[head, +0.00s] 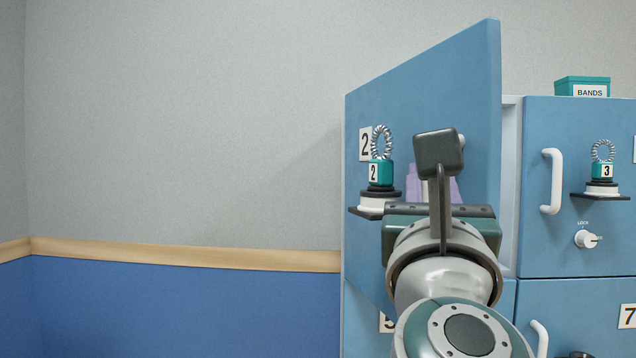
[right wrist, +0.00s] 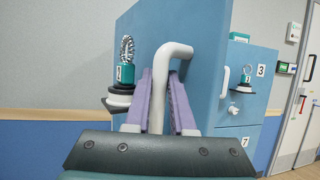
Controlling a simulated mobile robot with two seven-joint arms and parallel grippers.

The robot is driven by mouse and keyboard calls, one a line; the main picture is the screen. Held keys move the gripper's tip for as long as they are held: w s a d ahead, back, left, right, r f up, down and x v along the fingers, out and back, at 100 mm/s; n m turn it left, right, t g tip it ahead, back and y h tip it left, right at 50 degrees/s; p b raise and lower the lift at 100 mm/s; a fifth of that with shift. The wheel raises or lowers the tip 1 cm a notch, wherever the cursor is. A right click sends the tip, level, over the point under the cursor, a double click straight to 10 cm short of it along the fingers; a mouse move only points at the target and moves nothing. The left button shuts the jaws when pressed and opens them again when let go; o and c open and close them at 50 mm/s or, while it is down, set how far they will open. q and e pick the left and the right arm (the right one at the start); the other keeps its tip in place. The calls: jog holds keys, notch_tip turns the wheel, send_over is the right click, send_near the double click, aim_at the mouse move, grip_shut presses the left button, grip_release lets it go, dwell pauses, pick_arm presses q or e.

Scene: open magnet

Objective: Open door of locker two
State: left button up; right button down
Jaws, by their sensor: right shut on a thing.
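The blue door of locker two (head: 440,85) is swung open toward me, with its "2" label (head: 364,145) on its outer face. Its white handle (right wrist: 158,100) stands between the purple fingers of my right gripper (right wrist: 163,90), which is shut on it. In the head view my right gripper (head: 433,183) and wrist hide most of the handle. A small shelf (head: 367,212) on the door bears a white and black base and a teal block marked 2 with a silver coil (right wrist: 125,70). My left gripper is in neither view.
To the right is the closed locker three door (head: 560,240) with a white handle (head: 552,181) and a lock knob (head: 588,239). A teal BANDS box (head: 582,87) sits on top. The space left of the open door is clear up to the wall.

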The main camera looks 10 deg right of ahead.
jog(key=shift+f, duration=0.15)
jog(key=c, duration=0.8)
grip_release()
jog(key=shift+o, duration=0.2)
